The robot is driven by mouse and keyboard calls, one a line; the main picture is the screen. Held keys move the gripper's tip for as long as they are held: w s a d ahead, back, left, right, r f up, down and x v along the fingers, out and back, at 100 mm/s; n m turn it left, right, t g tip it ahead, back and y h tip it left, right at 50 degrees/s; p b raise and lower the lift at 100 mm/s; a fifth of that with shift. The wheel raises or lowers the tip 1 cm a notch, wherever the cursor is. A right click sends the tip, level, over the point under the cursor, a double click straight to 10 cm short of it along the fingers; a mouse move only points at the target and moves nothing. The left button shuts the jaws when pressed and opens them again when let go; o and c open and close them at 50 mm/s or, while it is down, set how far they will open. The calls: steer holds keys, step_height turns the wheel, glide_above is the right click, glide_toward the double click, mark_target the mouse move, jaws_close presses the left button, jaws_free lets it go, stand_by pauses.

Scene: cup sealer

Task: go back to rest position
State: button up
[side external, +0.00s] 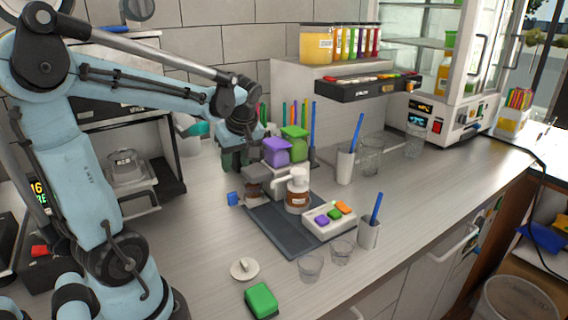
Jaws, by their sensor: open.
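My light blue arm reaches in from the left, and my gripper (236,160) hangs low at its end, left of a purple-topped container (276,152). The jaws point down over the counter. They are small and dark in this view, and I see nothing clearly held between them. Just right and in front of the gripper is the sealer station, with a dark flat base (283,238) and a brown and white cup-like part (298,190). A green container (294,142) stands behind the purple one.
A green block (261,300) and a white lid (244,268) lie in front. Another straw holder (345,166) stands behind. The counter's right side is clear.

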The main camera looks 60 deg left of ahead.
steer(key=d+m+t+h, duration=0.4)
steer(key=d+m+t, duration=0.3)
steer(key=d+m, duration=1.1)
steer(key=d, duration=0.3)
steer(key=shift+w+f+h, duration=0.2)
steer(key=shift+f+h, duration=0.1)
steer(key=shift+f, duration=0.1)
